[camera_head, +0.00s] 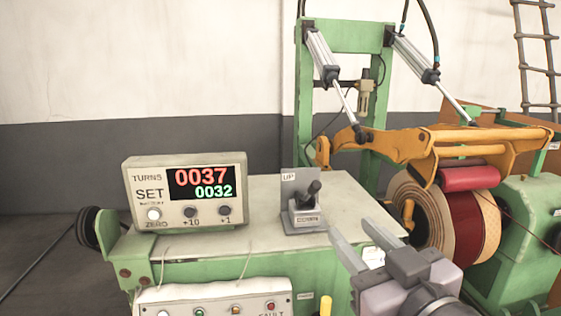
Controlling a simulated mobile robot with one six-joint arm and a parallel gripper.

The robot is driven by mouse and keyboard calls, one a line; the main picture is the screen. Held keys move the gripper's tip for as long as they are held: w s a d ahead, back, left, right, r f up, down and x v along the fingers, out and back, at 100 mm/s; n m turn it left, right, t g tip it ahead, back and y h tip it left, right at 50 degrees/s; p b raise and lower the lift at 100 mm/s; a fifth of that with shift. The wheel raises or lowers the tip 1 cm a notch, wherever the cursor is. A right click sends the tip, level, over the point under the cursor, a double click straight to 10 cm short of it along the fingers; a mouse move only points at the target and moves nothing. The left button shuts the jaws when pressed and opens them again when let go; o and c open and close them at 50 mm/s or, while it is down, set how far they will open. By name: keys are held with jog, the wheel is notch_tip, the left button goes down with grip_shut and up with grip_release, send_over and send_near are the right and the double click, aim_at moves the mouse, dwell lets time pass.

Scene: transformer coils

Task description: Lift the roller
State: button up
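The red roller (469,178) hangs from an orange swing frame (405,146) at the right. It lies on or just above the wound coil (432,212), which has tan sides and a dark red band; I cannot tell whether they touch. A small lever switch (304,216) with a dark knob stands on the green-sided cabinet top, with an "UP" plate (289,178) behind it. My gripper (350,228) is open and empty, its two grey fingers apart. In the picture it is just right of and below the lever, not touching it.
A counter box (184,191) reads 0037 in red and 0032 in green, left of the lever. A button panel (215,302) is at the lower front. Two pneumatic cylinders (322,56) (414,58) slope from a green post frame. The cabinet top (262,222) is mostly clear.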

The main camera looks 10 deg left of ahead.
jog(key=p, duration=0.6)
send_near(318, 190)
jog(key=x, duration=1.1)
jog(key=shift+w+a+b, duration=0.1)
jog(key=shift+w+b, duration=0.2)
jog(key=shift+b, duration=0.05)
grip_shut()
